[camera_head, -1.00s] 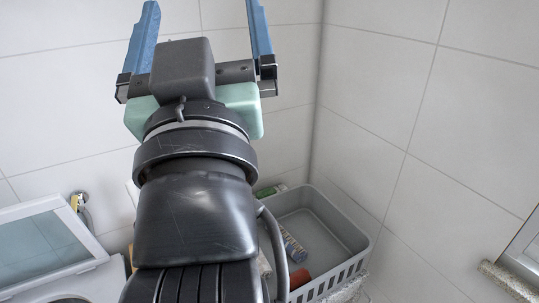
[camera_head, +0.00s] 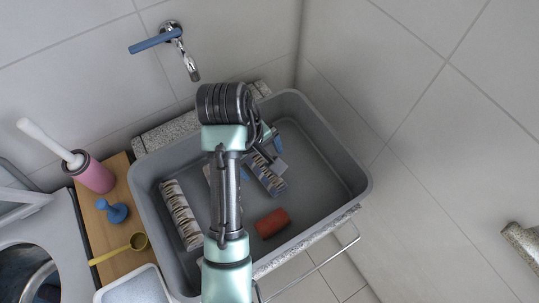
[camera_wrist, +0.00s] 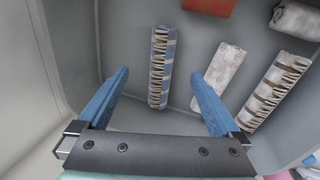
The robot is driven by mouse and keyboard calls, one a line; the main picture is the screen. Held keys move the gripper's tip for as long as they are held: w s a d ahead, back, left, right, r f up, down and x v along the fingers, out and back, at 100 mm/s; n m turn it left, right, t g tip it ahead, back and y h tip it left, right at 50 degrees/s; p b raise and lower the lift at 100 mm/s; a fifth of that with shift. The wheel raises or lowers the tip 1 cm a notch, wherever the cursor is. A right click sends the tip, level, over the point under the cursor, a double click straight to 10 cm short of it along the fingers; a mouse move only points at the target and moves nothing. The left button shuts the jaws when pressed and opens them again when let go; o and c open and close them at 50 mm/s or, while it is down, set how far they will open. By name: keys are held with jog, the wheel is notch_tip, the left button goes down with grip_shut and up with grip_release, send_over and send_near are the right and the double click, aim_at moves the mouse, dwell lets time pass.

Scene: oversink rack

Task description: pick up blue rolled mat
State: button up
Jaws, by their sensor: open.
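The blue rolled mat (camera_wrist: 162,68) lies on the basin floor, with pale and brown stripes along its side. In the wrist view it runs up the picture, between and just beyond my fingertips. It also shows in the head view (camera_head: 267,178), right of my arm. My gripper (camera_wrist: 160,78) is open and empty, its blue fingers spread on either side of the mat's line. I cannot tell its exact height above the mat. In the head view my arm hides most of the gripper.
The grey basin (camera_head: 330,147) has raised walls. A red roll (camera_head: 272,223), a brown striped roll (camera_wrist: 275,88) and a whitish roll (camera_wrist: 213,72) lie near the mat. A tap (camera_head: 185,55) juts from the wall behind. A wooden board (camera_head: 110,225) holds items left.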

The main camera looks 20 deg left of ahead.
aim_at(268, 174)
jog(key=p+x, duration=0.1)
jog(key=x, duration=1)
jog(key=shift+s+a, duration=0.1)
jog(key=shift+s, duration=0.05)
jog(key=c, duration=1.5)
jog(key=v, duration=0.3)
jog(key=w+v, duration=0.1)
jog(key=v, duration=0.2)
jog(key=w+d+v, duration=0.1)
jog(key=v, duration=0.2)
jog(key=shift+s+r, duration=0.15)
jog(key=shift+r, duration=0.45)
